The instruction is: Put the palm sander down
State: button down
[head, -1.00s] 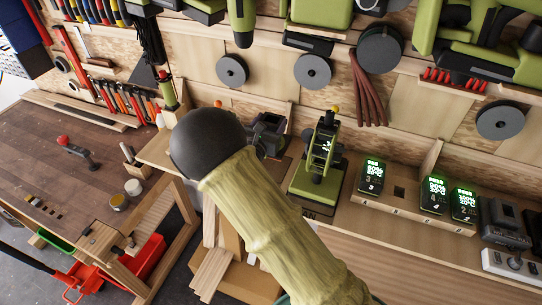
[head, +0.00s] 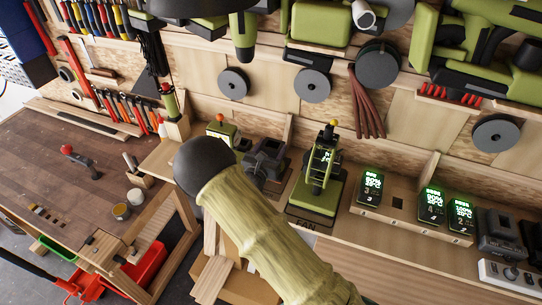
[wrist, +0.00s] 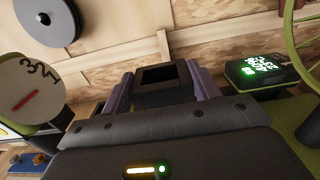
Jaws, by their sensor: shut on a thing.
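My gripper shows in the wrist view (wrist: 161,88); its two purplish-grey fingers close from both sides on a dark block, which I take as the palm sander (wrist: 160,97). A black rectangle shows at the block's far side. In the head view a dark shape beside the fan appears to be my gripper (head: 267,160), low over the shelf. There the sander cannot be told apart from it. The sander's underside is hidden, so I cannot tell whether it touches the shelf.
A green fan (head: 320,168) stands right of my gripper, with lit battery displays (head: 370,187) beyond. Left is a green device with an orange top (head: 222,132); the wrist view shows a numbered dial (wrist: 32,95) at left. Grinding discs (head: 313,85) hang behind.

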dwell(0.3)
notch_tip(320, 180, down, 3)
jog(key=shift+f+p, duration=0.15)
jog(key=shift+p, duration=0.75)
jog(key=shift+f, duration=0.4)
jog(key=shift+f, duration=0.2)
jog(key=shift+c, duration=2)
grip_release()
